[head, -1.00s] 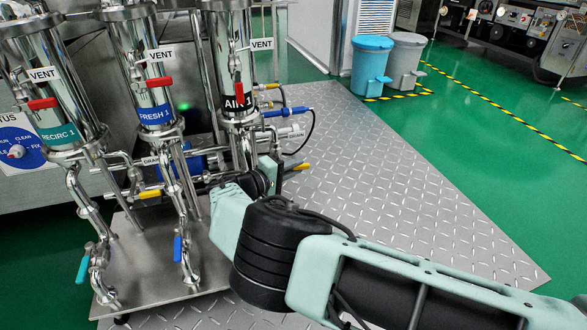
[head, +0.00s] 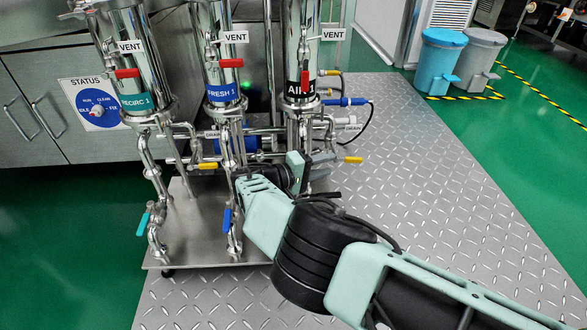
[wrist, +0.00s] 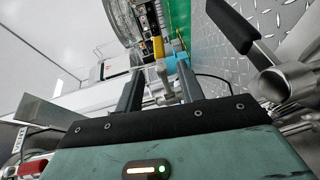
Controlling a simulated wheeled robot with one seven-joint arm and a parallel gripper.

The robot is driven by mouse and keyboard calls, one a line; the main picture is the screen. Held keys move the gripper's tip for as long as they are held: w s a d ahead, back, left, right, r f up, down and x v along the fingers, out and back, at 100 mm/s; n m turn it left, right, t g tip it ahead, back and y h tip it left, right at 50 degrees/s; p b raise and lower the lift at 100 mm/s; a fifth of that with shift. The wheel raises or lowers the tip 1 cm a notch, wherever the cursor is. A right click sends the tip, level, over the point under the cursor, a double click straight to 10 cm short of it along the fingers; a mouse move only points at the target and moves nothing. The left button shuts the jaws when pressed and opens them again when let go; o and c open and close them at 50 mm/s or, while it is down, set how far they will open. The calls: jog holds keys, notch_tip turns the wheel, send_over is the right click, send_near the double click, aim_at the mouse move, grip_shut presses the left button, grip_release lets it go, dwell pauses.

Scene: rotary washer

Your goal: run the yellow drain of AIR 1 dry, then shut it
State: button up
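The AIR 1 housing (head: 302,70) is a steel cylinder with a black label and a red handle (head: 305,80), at the right of three. Low at its right, a yellow lever (head: 352,160) sticks out just beyond my gripper; the valve body behind is mostly hidden. My gripper (head: 318,162) is at the pipes below AIR 1. In the wrist view its two dark fingers (wrist: 158,88) stand apart with no object clearly held between them. A yellow handle (wrist: 158,46) shows beyond them; I cannot tell which one. I cannot see any water flow.
FRESH 1 (head: 222,70) and RECIRC 1 (head: 135,80) stand to the left, with blue (head: 227,221) and teal (head: 143,224) levers below. The tread plate (head: 440,180) is clear at right.

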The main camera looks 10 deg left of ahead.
jog(key=b+v, duration=0.1)
jog(key=v, duration=0.9)
